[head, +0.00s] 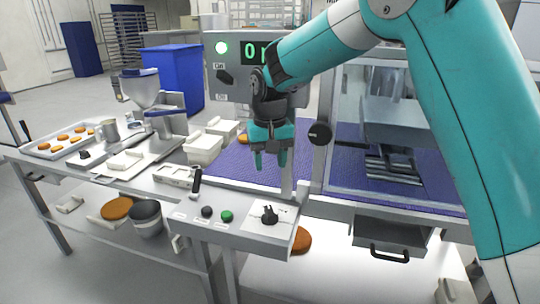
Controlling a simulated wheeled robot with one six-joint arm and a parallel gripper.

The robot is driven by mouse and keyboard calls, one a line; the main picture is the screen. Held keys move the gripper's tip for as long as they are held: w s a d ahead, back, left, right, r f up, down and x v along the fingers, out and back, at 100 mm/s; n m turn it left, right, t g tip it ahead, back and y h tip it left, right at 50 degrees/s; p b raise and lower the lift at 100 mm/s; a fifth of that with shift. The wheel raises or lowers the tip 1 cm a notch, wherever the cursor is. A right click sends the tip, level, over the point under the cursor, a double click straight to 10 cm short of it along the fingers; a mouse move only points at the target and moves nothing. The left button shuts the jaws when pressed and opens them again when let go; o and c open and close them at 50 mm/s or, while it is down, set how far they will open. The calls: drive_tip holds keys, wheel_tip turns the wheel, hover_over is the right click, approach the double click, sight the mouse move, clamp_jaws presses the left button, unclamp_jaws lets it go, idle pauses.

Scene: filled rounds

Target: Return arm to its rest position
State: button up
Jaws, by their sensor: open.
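My arm comes in from the right of the head view, teal with grey joints, and bends over to the left. My gripper (270,162) hangs from its end, pointing down, with teal fingers. It is above the purple mat or belt (228,168), close to the post of the machine frame. It is open, and I see nothing held in it. The far side of the fingers is hidden.
A control panel (235,225) with buttons and a knob stands in front. A grey display box (228,75) is behind the arm. White tubs (203,150), a filling machine (145,90) and a tray of rounds (45,147) are on the left. The glazed machine (345,120) is on the right.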

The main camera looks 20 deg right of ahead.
wheel_tip(320, 180, up, 2)
idle(0.5)
drive_tip(key=s+a+r+n+y, duration=0.1)
drive_tip(key=s+n, duration=0.3)
drive_tip(key=s, duration=1.1)
drive_tip(key=s+a+r+n+y, duration=0.2)
drive_tip(key=s+a+n+y, duration=0.1)
drive_tip(key=s, duration=1.3)
drive_tip(key=shift+a+r+n, duration=0.2)
drive_tip(key=shift+a+n, duration=0.15)
drive_tip(key=shift+n, duration=0.35)
drive_tip(key=shift+w, duration=0.1)
